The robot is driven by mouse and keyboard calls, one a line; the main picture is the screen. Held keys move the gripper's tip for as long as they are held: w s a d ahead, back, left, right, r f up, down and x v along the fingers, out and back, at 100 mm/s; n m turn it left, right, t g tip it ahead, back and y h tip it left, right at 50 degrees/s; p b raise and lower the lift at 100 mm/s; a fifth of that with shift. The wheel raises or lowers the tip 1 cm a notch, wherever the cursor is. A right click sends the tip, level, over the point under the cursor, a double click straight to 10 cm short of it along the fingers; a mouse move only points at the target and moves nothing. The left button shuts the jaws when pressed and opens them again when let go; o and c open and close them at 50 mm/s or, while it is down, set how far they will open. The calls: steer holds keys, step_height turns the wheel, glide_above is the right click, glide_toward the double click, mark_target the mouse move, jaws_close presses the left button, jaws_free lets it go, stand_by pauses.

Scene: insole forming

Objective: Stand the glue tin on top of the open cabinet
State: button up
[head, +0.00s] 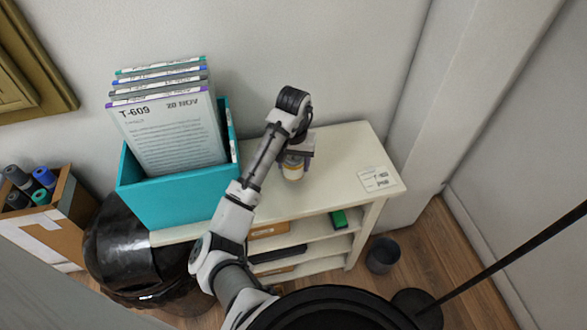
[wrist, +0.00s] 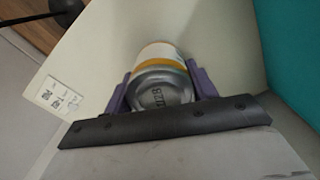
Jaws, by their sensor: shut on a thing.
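The glue tin (wrist: 163,83) is a small can with a silver end and a yellow and white side. It sits between the purple fingers of my gripper (wrist: 160,92), which is shut on it. In the head view the tin (head: 293,171) shows just below my gripper (head: 297,156), over the cream top of the open cabinet (head: 335,150). I cannot tell whether the tin touches the top. The cabinet has open shelves at the front.
A teal box (head: 170,200) of upright folders stands on the cabinet's left end. A label (head: 377,179) lies on the right end; the top around it is clear. A black rounded object (head: 125,250) stands at left, a dark bin (head: 382,255) on the floor at right.

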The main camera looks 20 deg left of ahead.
mark_target(294, 169)
steer(key=shift+f, duration=1.45)
steer(key=shift+f, duration=0.1)
steer(key=o, duration=1.1)
step_height(294, 169, up, 11)
steer(key=shift+p, duration=0.75)
steer(key=shift+r, duration=0.65)
